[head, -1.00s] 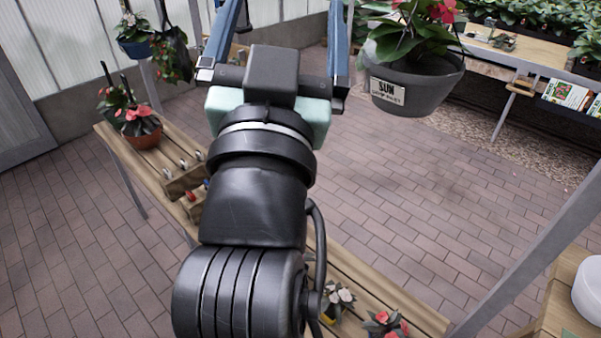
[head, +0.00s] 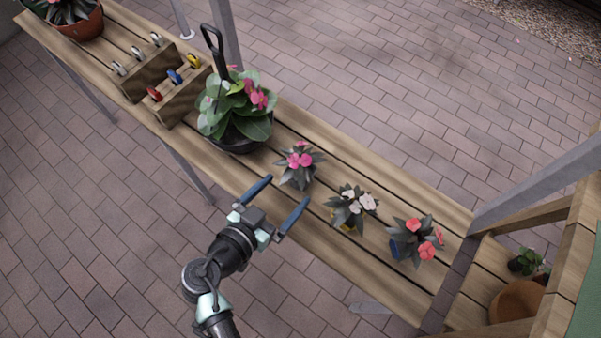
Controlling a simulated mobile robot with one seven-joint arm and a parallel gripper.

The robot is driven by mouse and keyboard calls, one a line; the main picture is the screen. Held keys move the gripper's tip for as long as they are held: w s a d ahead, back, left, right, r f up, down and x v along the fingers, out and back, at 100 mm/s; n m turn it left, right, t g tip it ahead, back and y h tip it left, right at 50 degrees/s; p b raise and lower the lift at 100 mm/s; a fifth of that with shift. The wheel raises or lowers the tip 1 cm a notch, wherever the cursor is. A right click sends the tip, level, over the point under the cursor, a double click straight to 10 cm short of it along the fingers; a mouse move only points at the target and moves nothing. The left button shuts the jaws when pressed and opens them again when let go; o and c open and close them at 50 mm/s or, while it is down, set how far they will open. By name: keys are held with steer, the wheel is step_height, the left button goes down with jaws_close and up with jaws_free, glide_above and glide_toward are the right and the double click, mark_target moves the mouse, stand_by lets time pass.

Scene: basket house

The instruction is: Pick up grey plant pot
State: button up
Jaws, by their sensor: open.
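My gripper (head: 287,190) is open and empty in the head view. Its two blue fingers are spread and point up the picture toward a small plant with pink flowers (head: 299,162) on the wooden bench (head: 390,300). The leaves hide this plant's pot, so I cannot tell its colour. A larger dark grey or black pot (head: 240,144) stands on the bench to the upper left of the gripper. It holds a leafy plant with pink flowers (head: 235,105), and a black hanger handle rises behind it.
Right of the gripper stand a white-flowered plant (head: 352,206) in a yellow pot and a red-flowered plant (head: 417,240) in a blue pot. A wooden rack with coloured rings (head: 165,85) and a terracotta pot (head: 82,27) are at upper left. Metal posts rise beside the bench.

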mark_target(297, 175)
steer(key=x, duration=0.8)
steer(key=shift+w+a+r, duration=0.15)
steer(key=shift+w, duration=0.05)
steer(key=c, duration=1.4)
steer(key=shift+r+p, duration=0.1)
steer(key=shift+p, duration=0.2)
steer(key=shift+c, duration=0.2)
